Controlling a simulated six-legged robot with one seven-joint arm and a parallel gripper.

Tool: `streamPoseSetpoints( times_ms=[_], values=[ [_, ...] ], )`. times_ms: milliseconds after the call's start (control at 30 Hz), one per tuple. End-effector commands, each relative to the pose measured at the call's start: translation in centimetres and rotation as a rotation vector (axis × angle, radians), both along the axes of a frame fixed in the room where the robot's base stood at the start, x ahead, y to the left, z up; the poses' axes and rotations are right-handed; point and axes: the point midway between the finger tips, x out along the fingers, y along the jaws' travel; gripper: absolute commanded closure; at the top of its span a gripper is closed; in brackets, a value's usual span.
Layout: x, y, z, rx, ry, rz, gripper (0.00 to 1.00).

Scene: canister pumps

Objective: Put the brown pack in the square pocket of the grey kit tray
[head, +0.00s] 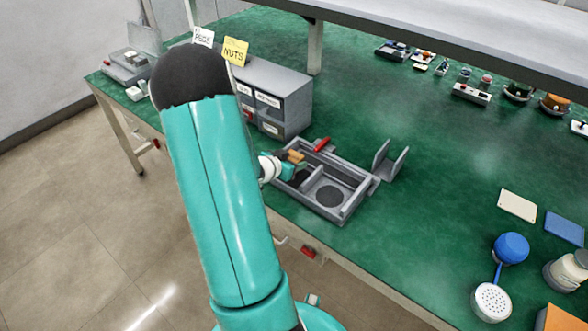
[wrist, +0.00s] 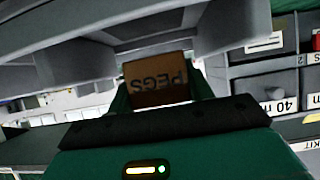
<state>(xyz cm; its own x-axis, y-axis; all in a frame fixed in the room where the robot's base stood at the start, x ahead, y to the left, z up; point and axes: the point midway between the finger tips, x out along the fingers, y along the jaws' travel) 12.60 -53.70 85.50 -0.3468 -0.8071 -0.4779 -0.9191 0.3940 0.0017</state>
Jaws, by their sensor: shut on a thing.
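The brown pack (wrist: 155,78), printed with PEGS upside down, sits between the fingers of my gripper (wrist: 158,92) in the wrist view. In the head view the pack (head: 296,156) is a small brown patch at the end of my gripper (head: 286,164), over the left end of the grey kit tray (head: 351,207). My gripper is shut on the pack. The tray has several walled compartments; one towards the right has a dark round patch on its floor. My arm and gripper cover part of the tray's left end, and I cannot tell whether the pack touches the tray.
A grey drawer cabinet (head: 285,95) stands just behind the tray. A red object (head: 321,145) lies at the tray's back edge, and a grey upright holder (head: 390,160) stands to its right. A grey shelf (head: 450,40) spans above the table's back.

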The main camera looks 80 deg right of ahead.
Motion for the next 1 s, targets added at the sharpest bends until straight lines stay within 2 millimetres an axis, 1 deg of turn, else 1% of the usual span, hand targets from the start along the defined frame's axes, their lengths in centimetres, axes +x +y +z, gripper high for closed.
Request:
streamPoseSetpoints(
  times_ms=[33,67,133,233,633,667,700,767,1000],
  values=[
    [-0.6,0.0,-0.7,0.004,0.002,-0.003,0.73],
    [-0.8,0.0,-1.1,0.005,0.002,-0.003,0.73],
    [-0.6,0.0,-2.3,0.005,0.004,-0.002,0.73],
    [-0.6,0.0,-3.4,0.004,0.001,-0.001,0.73],
    [-0.5,0.0,-3.9,0.002,0.002,0.0,0.73],
    [-0.5,-0.1,-3.9,0.001,0.001,0.0,0.45],
    [-0.5,-0.1,-3.9,0.001,0.001,0.0,0.38],
    [-0.5,0.0,-3.9,0.001,0.001,0.0,0.28],
    [-0.5,0.0,-3.9,0.001,0.0,-0.001,0.28]
  ],
)
